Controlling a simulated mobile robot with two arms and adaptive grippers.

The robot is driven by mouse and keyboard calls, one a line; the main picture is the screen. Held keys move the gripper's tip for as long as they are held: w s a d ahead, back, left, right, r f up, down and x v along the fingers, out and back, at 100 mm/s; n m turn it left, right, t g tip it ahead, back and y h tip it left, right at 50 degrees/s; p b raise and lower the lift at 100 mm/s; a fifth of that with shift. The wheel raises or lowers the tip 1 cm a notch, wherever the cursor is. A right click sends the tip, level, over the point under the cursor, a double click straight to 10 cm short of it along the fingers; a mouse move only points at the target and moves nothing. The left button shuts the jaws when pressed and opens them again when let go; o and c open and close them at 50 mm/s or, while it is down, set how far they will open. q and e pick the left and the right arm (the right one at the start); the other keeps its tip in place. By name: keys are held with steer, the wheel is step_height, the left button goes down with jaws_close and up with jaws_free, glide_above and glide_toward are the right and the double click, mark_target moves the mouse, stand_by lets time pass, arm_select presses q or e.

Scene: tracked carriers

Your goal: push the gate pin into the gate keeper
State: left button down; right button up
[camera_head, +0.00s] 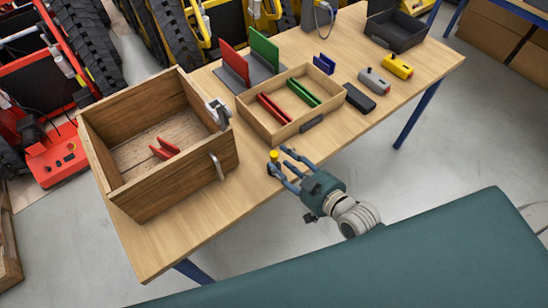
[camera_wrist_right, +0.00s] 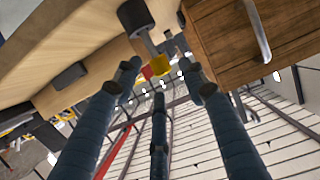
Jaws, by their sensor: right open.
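A small fitting with a yellow knob (camera_head: 274,155) and a dark part below it is at the table's front edge, right of the wooden crate. In the right wrist view the yellow knob (camera_wrist_right: 159,65), a metal stem and a black cylinder (camera_wrist_right: 135,16) show. I cannot tell for sure which part is the gate pin or gate keeper. My right gripper (camera_head: 280,165) is open, its fingertips close around the fitting; contact is unclear. In the right wrist view the fingers (camera_wrist_right: 160,85) are spread. My left gripper is out of view.
The wooden crate (camera_head: 118,190) has a metal handle (camera_head: 216,165), a grey metal latch (camera_head: 218,113) and red pieces inside. A shallow wooden tray (camera_head: 268,137) holds red and green pieces. A black block (camera_head: 360,97) lies right of it. The table's front left (camera_head: 170,235) is bare.

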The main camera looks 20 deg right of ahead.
mark_target(277, 158)
steer(key=p+x, duration=0.1)
steer(key=x, duration=0.4)
steer(key=shift+s+a+f, duration=0.1)
steer(key=shift+a+f, duration=0.05)
steer(key=shift+s, duration=0.15)
steer(key=c, duration=0.3)
jaws_close()
